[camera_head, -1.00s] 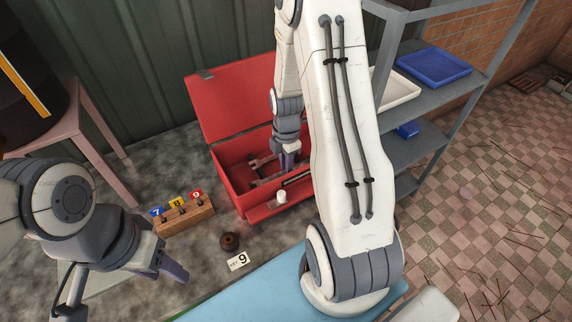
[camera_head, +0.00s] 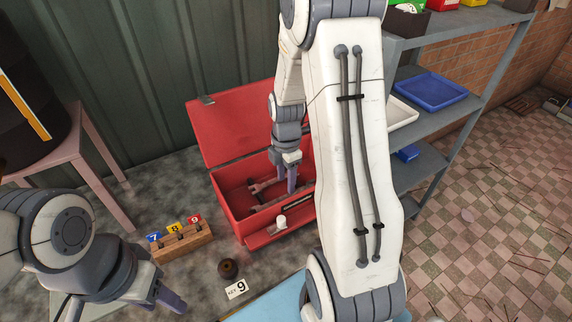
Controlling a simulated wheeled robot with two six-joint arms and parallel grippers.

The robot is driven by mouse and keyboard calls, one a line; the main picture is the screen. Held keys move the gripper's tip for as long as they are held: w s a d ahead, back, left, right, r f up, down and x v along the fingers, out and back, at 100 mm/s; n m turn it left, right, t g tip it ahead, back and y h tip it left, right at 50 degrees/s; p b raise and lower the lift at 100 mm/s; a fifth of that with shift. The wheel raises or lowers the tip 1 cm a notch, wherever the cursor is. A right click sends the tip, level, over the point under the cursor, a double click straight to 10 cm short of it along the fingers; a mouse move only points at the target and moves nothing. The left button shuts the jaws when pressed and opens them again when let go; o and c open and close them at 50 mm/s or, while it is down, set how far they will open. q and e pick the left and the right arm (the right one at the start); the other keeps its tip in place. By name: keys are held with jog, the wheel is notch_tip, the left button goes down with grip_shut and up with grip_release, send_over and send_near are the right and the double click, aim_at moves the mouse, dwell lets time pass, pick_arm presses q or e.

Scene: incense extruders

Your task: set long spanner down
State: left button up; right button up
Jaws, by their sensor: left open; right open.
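A red toolbox (camera_head: 232,212) stands open on the grey worktop, its lid tilted back against the wall side. A long grey spanner (camera_head: 262,187) lies in the toolbox, partly hidden by my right gripper. My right gripper (camera_head: 287,186) points down into the toolbox, open, over the right part of the spanner; I cannot tell whether its fingers touch it. My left gripper (camera_head: 172,300) is open and empty at the lower left, in front of a wooden block.
The wooden block (camera_head: 183,243) carries tags 7, 8 and 9. A dark round piece (camera_head: 228,268) and a "KEY 9" card (camera_head: 236,289) lie before the toolbox. A small white item (camera_head: 281,222) sits at the toolbox's front. Grey shelves (camera_head: 440,103) with trays stand right.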

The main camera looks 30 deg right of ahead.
aim_at(286, 196)
notch_tip(286, 196, up, 7)
jog(key=s+a+r+m, duration=0.1)
jog(key=a+r+m, duration=0.1)
jog(key=a, duration=0.6)
jog(key=s+a+r+m+y, duration=0.1)
jog(key=s+a+m, duration=0.7)
jog(key=s+a, duration=0.9)
jog(key=shift+s+r, duration=0.35)
jog(key=shift+r, duration=0.55)
jog(key=shift+a, duration=0.1)
